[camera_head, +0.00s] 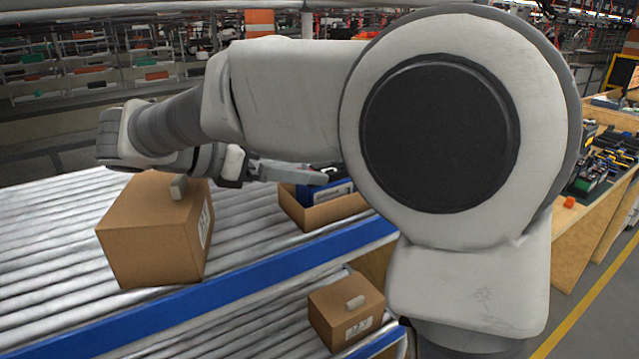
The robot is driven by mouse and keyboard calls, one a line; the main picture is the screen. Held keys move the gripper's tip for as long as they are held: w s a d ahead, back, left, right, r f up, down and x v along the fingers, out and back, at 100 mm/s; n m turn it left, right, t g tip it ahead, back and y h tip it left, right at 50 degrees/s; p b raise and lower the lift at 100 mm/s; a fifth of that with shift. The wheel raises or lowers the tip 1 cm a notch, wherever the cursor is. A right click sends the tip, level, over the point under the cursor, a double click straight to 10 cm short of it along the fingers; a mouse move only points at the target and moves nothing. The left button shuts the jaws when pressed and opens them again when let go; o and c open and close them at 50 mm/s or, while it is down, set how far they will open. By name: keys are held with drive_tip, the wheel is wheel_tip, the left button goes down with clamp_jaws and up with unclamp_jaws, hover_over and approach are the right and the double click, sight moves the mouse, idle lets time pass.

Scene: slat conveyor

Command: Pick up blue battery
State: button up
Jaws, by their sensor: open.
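A blue battery-like block (328,192) with a dark top sits inside an open cardboard box (325,213) on the upper roller conveyor. My gripper (322,173) reaches in from the left, above the box and close over the block. Its jaws are open and seem empty. The big white joint of my arm hides the right end of the box, and my gripper covers part of the block. I cannot tell whether the fingers touch the block.
A larger closed cardboard box (150,235) with a small grey object (178,187) on top stands left on the rollers. A blue rail (200,297) edges the conveyor. A smaller box (345,318) sits lower. A wooden bench (585,215) with dark items stands right.

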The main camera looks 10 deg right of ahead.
drive_tip(key=shift+x, duration=3.05)
drive_tip(key=shift+r, duration=0.15)
clamp_jaws()
